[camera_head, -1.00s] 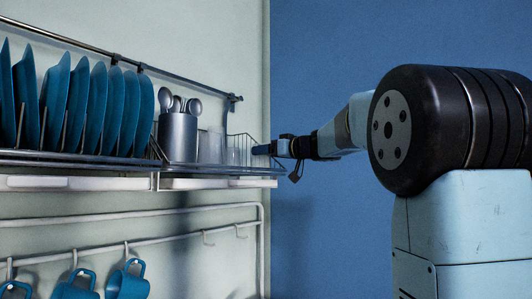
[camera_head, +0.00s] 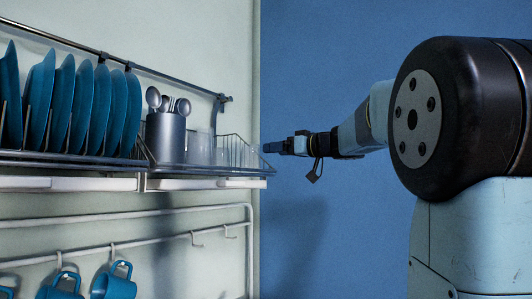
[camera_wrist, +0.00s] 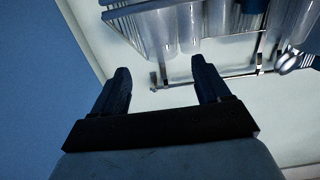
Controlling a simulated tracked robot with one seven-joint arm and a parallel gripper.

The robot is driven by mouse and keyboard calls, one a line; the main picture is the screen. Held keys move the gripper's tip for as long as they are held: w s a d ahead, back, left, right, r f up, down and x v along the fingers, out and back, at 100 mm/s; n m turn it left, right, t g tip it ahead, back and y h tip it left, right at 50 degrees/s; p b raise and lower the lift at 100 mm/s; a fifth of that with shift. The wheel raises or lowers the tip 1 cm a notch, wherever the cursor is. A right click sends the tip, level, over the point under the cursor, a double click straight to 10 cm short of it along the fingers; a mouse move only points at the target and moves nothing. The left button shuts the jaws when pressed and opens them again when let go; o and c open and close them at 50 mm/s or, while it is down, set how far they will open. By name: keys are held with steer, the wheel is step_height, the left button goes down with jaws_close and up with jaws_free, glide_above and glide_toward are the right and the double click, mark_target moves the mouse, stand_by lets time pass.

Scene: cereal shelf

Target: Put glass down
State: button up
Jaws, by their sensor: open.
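Several clear glasses stand in the wire rack at the right end of the shelf in the head view; one glass (camera_head: 232,156) shows through the wires, and they overlap too much to tell apart. In the wrist view, glasses (camera_wrist: 190,27) show at the top, beyond the fingertips. My gripper (camera_head: 266,147) is just right of the rack's end in the head view, apart from the glasses. In the wrist view my gripper (camera_wrist: 160,72) has its two dark fingers spread with nothing between them.
A metal cutlery holder (camera_head: 166,137) with spoons stands left of the glasses. Blue plates (camera_head: 92,108) stand upright along the shelf (camera_head: 70,184). Blue mugs (camera_head: 112,284) hang from hooks below.

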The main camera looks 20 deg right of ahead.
steer(key=shift+v, duration=1.45)
steer(key=s+d+f+m+g+h, duration=0.1)
steer(key=s+f+m+h, duration=0.4)
steer(key=f+h, duration=0.3)
steer(key=s+f+m+h, duration=0.5)
steer(key=s+f+h, duration=0.1)
steer(key=f, duration=0.4)
steer(key=s+a+f+n+g+y, duration=0.1)
steer(key=s+a+f+g, duration=0.3)
steer(key=s+f, duration=0.4)
steer(key=s+a+f+n+g+y, duration=0.2)
steer(key=s+a+f+g+y, duration=0.1)
steer(key=s+f, duration=0.5)
step_height(320, 180, down, 4)
steer(key=a+g, duration=0.1)
steer(key=a, duration=0.1)
steer(key=shift+s+a+r, duration=0.2)
steer(key=shift+s+a, duration=0.05)
steer(key=shift+a, duration=0.05)
